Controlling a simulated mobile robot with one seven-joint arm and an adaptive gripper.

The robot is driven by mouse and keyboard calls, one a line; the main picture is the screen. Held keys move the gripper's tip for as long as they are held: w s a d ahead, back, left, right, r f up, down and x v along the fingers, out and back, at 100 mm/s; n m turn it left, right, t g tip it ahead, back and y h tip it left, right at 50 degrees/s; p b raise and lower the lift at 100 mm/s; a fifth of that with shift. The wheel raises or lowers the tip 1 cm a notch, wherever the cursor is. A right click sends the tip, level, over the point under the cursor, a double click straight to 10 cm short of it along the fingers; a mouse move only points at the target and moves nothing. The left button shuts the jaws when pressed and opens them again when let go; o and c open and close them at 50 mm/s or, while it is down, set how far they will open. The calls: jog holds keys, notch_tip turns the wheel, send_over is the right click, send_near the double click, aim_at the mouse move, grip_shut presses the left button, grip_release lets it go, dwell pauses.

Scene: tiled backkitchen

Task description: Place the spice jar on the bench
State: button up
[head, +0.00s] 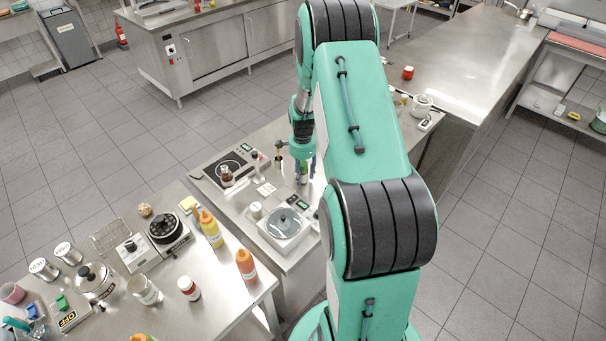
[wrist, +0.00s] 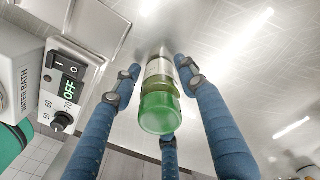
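The spice jar (wrist: 159,97), a small clear jar with a green lid, is in the middle of the wrist view with its lid toward the camera. It also shows small in the head view (head: 303,179), at the steel bench (head: 262,190). My gripper (wrist: 158,72) has blue fingers around the jar, with a narrow gap visible at the left side. It looks open. In the head view my gripper (head: 304,170) points down over the bench. The jar's base is mostly hidden, so contact with the bench is hard to tell.
A hotplate (head: 230,168) with a brown bottle is left of the jar. Sauce bottles (head: 211,229) and a burner (head: 166,229) stand on the front bench.

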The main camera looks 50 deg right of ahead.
jog(key=shift+r, duration=0.15)
notch_tip(320, 180, up, 12)
jog(key=shift+p, duration=0.4)
dwell(0.5)
dwell(0.4)
